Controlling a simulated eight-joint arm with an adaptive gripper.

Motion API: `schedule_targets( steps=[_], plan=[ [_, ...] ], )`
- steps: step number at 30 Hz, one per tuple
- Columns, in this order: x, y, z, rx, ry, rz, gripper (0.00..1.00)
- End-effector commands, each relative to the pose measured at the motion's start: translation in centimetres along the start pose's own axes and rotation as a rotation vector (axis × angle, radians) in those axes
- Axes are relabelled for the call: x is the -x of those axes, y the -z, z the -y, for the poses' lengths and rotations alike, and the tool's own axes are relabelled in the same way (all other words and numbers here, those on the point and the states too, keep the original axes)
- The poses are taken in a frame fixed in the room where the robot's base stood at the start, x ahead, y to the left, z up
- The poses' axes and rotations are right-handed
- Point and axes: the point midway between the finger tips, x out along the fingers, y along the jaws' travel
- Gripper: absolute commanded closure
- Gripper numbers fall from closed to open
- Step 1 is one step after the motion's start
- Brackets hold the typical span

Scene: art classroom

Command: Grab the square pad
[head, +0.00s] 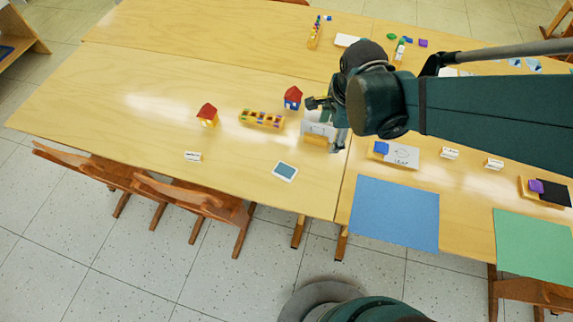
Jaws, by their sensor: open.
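A small, roughly square pad (285,171) with a white border and a grey-blue face lies flat near the front edge of the left table. I take it as the square pad, though other flat squarish things are in view. My gripper (326,124) is open above the table, up and to the right of the pad, and apart from it. It hangs over a white card in a wooden holder (315,140), partly hiding it. I cannot tell whether a finger touches that card. Nothing shows held between the fingers.
Near my gripper stand a red-roofed blue house (292,98), a wooden block tray (261,119) and a red-roofed yellow house (207,115). A small white label (193,156) is left of the pad. A blue sheet (395,214) and a green sheet (535,245) lie right.

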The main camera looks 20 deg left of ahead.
Motion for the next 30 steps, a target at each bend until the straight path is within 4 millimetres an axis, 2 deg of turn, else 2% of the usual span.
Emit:
schedule_targets(
  steps=[11,21,30],
  plan=[
    [-6.0,-5.9,0.3,-0.259,-0.091,-0.009,0.46],
    [-11.4,-11.0,-0.6,-0.485,-0.162,-0.05,0.46],
    [-13.8,-13.2,-1.4,-0.592,-0.191,-0.079,0.46]
  ],
)
